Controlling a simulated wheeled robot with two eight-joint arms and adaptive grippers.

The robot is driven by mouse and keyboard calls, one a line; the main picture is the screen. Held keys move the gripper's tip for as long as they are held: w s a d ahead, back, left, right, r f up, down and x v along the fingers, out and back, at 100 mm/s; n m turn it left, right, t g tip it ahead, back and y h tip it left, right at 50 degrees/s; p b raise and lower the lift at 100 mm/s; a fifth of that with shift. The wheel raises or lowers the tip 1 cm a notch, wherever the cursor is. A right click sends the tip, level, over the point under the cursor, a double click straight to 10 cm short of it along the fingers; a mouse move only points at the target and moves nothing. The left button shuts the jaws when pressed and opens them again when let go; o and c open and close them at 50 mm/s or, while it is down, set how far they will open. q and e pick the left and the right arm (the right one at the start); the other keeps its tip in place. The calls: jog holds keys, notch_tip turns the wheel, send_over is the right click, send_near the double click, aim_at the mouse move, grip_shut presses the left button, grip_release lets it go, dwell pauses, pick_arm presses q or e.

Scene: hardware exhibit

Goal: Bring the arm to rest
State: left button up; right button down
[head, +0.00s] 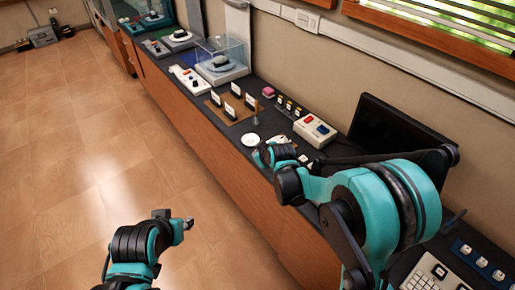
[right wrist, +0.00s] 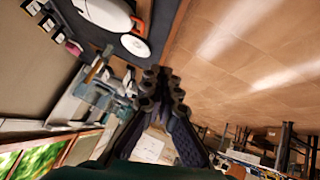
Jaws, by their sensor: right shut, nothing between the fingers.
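My right arm reaches in over the counter in the head view, with its teal and black forearm over the counter's near edge. My right gripper (right wrist: 158,78) shows in the right wrist view with its two dark fingers together and nothing between them. In the head view its fingers are hard to make out among the arm links. My left gripper (head: 187,223) is in the head view, above the wooden floor and apart from the counter. It is too small there to tell whether its fingers are open or shut.
The dark-topped counter (head: 268,136) runs along the wall with a white disc (head: 251,140), a beige box with a red button (head: 314,129), a clear display case (head: 219,58) and a black monitor (head: 388,126). A keyboard (head: 432,276) lies near right.

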jog(key=s+d+r+m+h, duration=0.1)
jog(key=s+d+r+m, duration=0.2)
jog(key=s, duration=0.4)
jog(key=s+d+r+m, duration=0.1)
jog(key=s+d+r, duration=0.3)
jog(key=s+r, duration=0.25)
jog(key=s+d+m, duration=0.2)
jog(key=s, duration=0.6)
jog(key=s+d+f+m+g+h, duration=0.1)
jog(key=s+d+m, duration=0.1)
jog(key=s, duration=0.6)
jog(key=shift+d+h, duration=0.3)
jog(key=shift+d, duration=0.45)
jog(key=shift+g, duration=0.3)
